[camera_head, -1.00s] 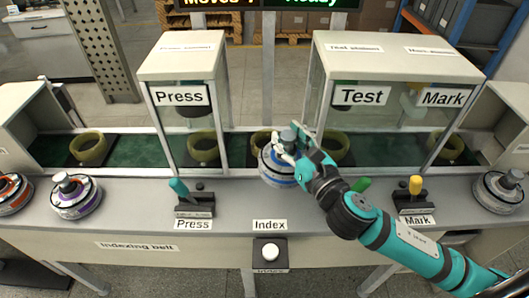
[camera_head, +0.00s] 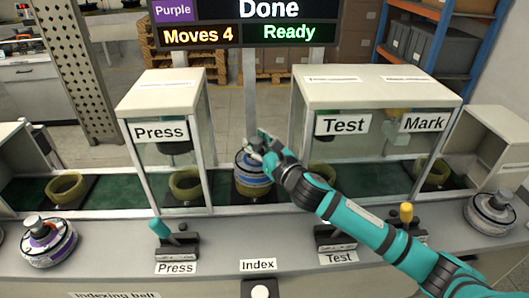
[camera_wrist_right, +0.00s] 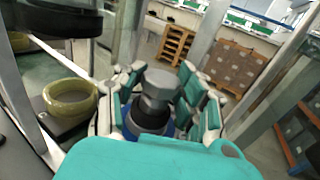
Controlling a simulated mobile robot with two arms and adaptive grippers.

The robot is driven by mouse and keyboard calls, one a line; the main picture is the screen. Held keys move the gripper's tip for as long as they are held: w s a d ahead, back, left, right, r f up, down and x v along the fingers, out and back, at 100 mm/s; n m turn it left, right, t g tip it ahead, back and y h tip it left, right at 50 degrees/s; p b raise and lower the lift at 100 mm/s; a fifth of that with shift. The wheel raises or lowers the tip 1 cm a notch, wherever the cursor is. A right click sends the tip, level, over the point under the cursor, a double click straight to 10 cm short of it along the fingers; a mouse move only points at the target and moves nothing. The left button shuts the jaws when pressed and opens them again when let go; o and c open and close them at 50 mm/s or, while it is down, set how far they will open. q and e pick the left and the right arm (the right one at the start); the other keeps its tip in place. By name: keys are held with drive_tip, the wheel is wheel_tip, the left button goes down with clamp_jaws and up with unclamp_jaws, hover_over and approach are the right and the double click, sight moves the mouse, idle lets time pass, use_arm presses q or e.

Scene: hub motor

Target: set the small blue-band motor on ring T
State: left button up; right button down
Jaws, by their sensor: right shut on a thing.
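The blue-band motor (camera_head: 250,172) is at the middle of the belt, between the Press and Test housings. My right gripper (camera_head: 262,146) is shut on its top shaft. A yellow-green ring (camera_head: 254,190) is directly under the motor; I cannot tell whether the motor rests in it or hangs just above. No letter T is legible on any ring. In the right wrist view, the fingers (camera_wrist_right: 160,105) surround the motor's grey shaft (camera_wrist_right: 156,90), and a little blue shows below. My left gripper is not in view.
Empty rings stand under Press (camera_head: 185,184), at far left (camera_head: 68,187), under Test (camera_head: 322,178) and at far right (camera_head: 434,173). A purple-band motor (camera_head: 48,243) and a grey motor (camera_head: 490,213) sit on the bench. Housing posts flank the arm. The sign (camera_head: 262,22) reads Purple, Done, Moves 4, Ready.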

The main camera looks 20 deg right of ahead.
drive_tip(key=x, duration=0.3)
drive_tip(key=shift+w+d+r, duration=0.1)
drive_tip(key=shift+w+d, duration=0.15)
drive_tip(key=shift+d, duration=0.05)
drive_tip(key=shift+f, duration=1.75)
drive_tip(key=c, duration=1.2)
unclamp_jaws()
drive_tip(key=shift+s+f, duration=0.1)
drive_tip(key=shift+f, duration=0.2)
drive_tip(key=shift+c, duration=0.2)
drive_tip(key=o, duration=0.4)
drive_tip(key=shift+r, duration=0.1)
drive_tip(key=shift+o, duration=0.2)
drive_tip(key=b+v, duration=0.1)
drive_tip(key=v, duration=1.1)
